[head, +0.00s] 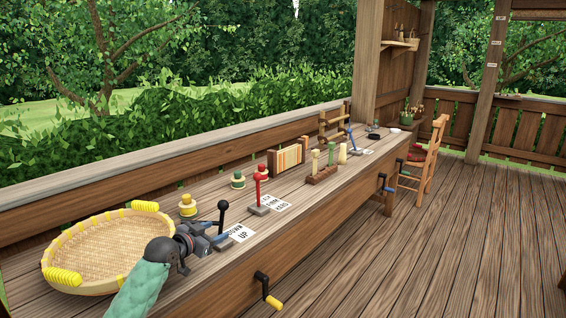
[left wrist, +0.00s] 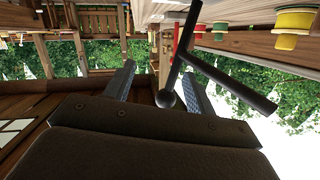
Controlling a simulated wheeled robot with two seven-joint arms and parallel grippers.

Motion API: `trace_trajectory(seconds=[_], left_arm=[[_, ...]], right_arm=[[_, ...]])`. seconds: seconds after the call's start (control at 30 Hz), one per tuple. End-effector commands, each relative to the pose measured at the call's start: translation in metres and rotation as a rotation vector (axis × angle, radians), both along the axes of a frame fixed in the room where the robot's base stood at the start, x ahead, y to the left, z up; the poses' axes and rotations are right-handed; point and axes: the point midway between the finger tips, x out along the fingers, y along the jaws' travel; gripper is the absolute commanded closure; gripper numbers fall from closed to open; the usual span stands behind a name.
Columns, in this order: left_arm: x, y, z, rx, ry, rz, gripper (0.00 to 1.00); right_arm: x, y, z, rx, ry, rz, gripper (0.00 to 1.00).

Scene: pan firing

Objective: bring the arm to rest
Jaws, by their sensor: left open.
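My left arm reaches in from the lower left, and my left gripper (head: 217,232) is just above the workbench (head: 335,190). Its two fingers, which also show in the left wrist view (left wrist: 160,85), are apart with nothing clamped between them. A black lever (head: 221,214) with a ball knob stands right at the gripper. My right gripper is not in view.
A round woven basket (head: 105,248) with yellow grips lies left of the gripper. A card reading DOWN and UP (head: 240,234) lies by the lever. A red lever (head: 257,190) and a wooden peg rack (head: 322,175) stand farther along. A crank (head: 267,288) juts from the bench front.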

Motion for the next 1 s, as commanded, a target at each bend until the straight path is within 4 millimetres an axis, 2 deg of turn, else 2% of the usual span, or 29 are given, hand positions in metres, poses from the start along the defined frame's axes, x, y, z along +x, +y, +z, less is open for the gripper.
trace_trajectory(seconds=[0.27, 0.37, 0.67, 1.0], left_arm=[[-0.035, -0.004, -0.002, 0.12, 0.173, 0.091, 0.45], [-0.054, -0.008, -0.008, 0.149, 0.231, 0.133, 0.45], [-0.141, -0.023, -0.065, 0.201, 0.44, 0.266, 0.45], [-0.262, -0.044, -0.139, 0.216, 0.655, 0.352, 0.45]], right_arm=[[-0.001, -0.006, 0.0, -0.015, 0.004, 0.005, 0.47], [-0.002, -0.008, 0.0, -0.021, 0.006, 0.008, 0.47], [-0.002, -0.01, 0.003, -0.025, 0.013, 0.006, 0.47], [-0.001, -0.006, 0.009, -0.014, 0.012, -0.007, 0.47]])
